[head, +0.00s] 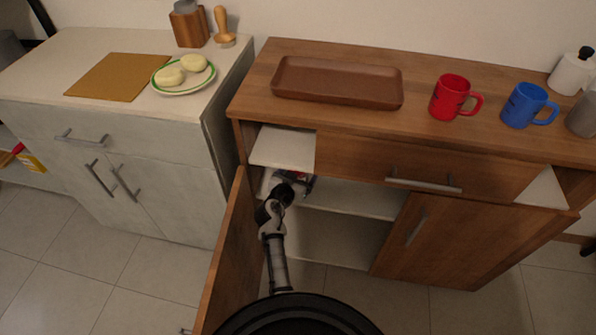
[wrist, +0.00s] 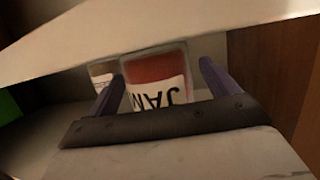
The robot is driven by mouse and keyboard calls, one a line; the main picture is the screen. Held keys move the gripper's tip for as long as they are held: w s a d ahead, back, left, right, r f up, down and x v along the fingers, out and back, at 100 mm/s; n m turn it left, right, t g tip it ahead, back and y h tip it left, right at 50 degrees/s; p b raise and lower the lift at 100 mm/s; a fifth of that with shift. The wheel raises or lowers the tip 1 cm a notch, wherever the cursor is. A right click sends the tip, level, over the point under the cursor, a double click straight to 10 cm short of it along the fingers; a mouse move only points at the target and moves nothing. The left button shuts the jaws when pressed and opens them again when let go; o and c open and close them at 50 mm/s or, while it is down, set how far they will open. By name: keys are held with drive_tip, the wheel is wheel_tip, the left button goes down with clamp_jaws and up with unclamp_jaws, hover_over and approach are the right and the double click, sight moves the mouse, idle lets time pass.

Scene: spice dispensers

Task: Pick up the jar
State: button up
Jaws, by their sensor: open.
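A jar (wrist: 157,78) with red contents and a white label with dark letters, partly legible as "JAM", stands in the wrist view. My gripper (wrist: 161,72) is open, with one dark finger on each side of the jar. I cannot tell whether the fingers touch it. The jar's lower part is hidden behind the gripper body. In the head view my gripper (head: 297,183) reaches into the open left side of the wooden cabinet (head: 345,150); the jar is mostly hidden there.
A second, smaller-looking labelled container (wrist: 103,72) stands behind the left finger. A pale board (wrist: 150,30) crosses above the jar. The open cabinet door (head: 228,255) stands left of my arm. A tray (head: 338,82), red mug (head: 452,97) and blue mug (head: 525,105) stand on top.

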drive_tip(key=c, duration=1.2)
drive_tip(key=shift+c, duration=0.3)
drive_tip(key=shift+r, duration=0.15)
